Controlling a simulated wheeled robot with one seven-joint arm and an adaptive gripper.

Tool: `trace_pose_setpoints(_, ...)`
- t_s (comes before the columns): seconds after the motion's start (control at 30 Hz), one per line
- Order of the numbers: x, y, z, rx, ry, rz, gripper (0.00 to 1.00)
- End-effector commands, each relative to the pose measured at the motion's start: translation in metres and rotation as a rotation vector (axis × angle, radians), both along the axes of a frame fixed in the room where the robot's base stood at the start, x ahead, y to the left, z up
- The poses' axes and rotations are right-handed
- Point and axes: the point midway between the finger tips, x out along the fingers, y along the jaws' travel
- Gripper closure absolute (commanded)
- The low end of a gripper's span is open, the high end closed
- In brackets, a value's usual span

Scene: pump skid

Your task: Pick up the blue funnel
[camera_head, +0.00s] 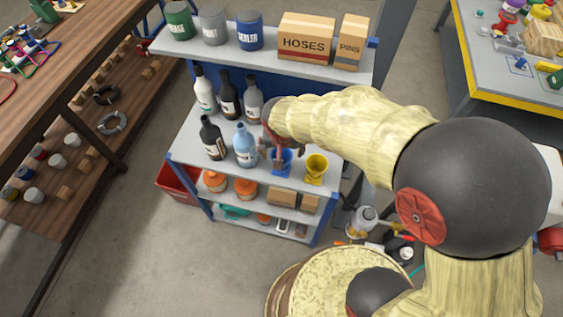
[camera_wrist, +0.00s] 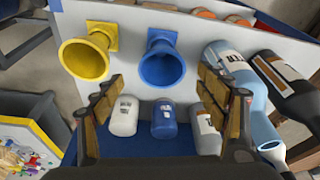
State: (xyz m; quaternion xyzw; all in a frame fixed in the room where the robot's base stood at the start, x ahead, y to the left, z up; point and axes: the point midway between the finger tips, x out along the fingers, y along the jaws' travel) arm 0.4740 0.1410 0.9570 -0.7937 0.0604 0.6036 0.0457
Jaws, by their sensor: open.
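The blue funnel (camera_head: 285,162) stands on the middle shelf of the blue rack, partly covered by my gripper (camera_head: 271,150) in the head view. In the wrist view the blue funnel (camera_wrist: 162,62) shows its wide round mouth toward the camera, with its square-edged end on the shelf. My gripper (camera_wrist: 159,80) is open and empty, one finger on each side of the picture. The funnel appears ahead, in line with the gap between the fingertips. I see no contact, and the exact distance is unclear.
A yellow funnel (camera_head: 316,168) stands right of the blue one. A light-blue bottle (camera_head: 245,146) stands close on its left, with several other bottles beyond. The upper shelf (camera_head: 270,58) carries cans and boxes above. Orange-lidded containers (camera_head: 246,188) sit below.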

Motion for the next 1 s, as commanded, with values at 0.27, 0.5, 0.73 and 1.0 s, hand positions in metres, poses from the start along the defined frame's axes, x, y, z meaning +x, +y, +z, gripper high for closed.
trace_pose_setpoints(0.27, 0.008, -0.001, -0.024, -0.001, 0.001, -0.001, 0.27)
trace_pose_setpoints(0.5, 0.019, 0.0, -0.056, 0.0, 0.002, -0.001, 0.27)
trace_pose_setpoints(0.73, 0.022, 0.0, -0.06, 0.001, -0.002, 0.0, 0.27)
trace_pose_setpoints(1.0, 0.021, 0.0, -0.06, 0.0, -0.001, 0.0, 0.39)
